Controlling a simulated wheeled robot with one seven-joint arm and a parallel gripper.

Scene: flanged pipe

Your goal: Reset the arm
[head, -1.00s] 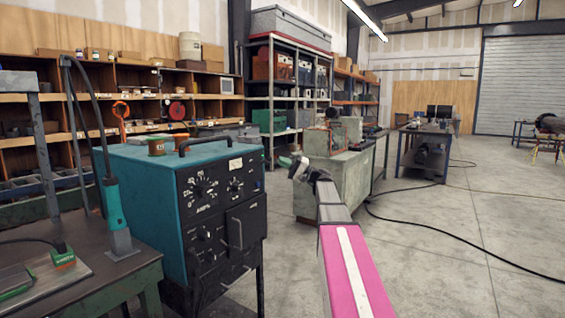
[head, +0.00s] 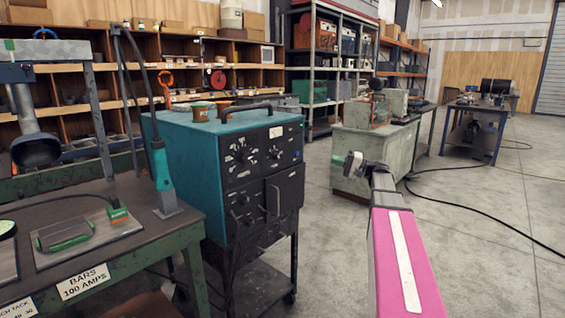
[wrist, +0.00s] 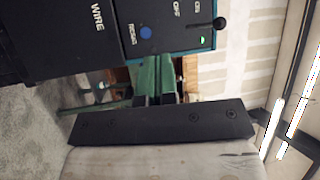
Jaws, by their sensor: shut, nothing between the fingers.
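My arm (head: 408,260), pink with a white stripe, reaches forward from the bottom right of the head view. My gripper (head: 352,162) is at its far end, small and partly hidden by the wrist, in front of a pale green cabinet. In the wrist view the short dark fingers of my gripper (wrist: 155,100) stand together beyond a black bolted bar, shut with nothing between them. No held object shows in either view.
A teal welding machine (head: 225,165) on a dark cart stands left of my arm. A workbench (head: 120,262) fills the lower left, with a grey flanged pipe (head: 30,128) above it. A machine panel (wrist: 145,32) shows in the wrist view. Open floor lies at right.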

